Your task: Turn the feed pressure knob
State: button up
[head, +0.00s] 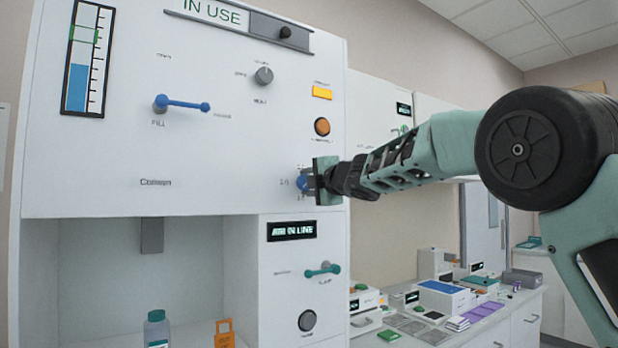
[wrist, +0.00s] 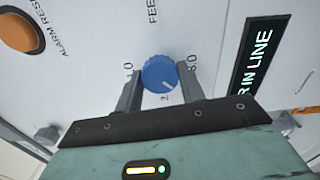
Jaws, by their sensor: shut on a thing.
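The feed pressure knob (wrist: 160,74) is a round blue dial on the white panel, with part of its "FEED" label and scale numbers around it in the wrist view. My gripper (wrist: 160,82) has one finger on each side of the knob and is shut on it. In the head view the knob (head: 301,183) shows as a small blue piece at the panel's lower right, mostly hidden behind my gripper (head: 312,184). A white mark shows on the knob's face in the wrist view.
An orange alarm reset button (head: 322,127) sits above the knob. A blue lever (head: 182,104) and a grey knob (head: 264,75) are further left. Below are an "IN LINE" display (head: 292,231) and a teal lever (head: 323,270). A cluttered bench (head: 505,315) stands at right.

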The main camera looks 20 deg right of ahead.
jog(key=shift+f+m+p, duration=0.15)
jog(key=shift+m+p, duration=3.85)
jog(key=shift+m, duration=9.4)
jog(key=o, duration=1)
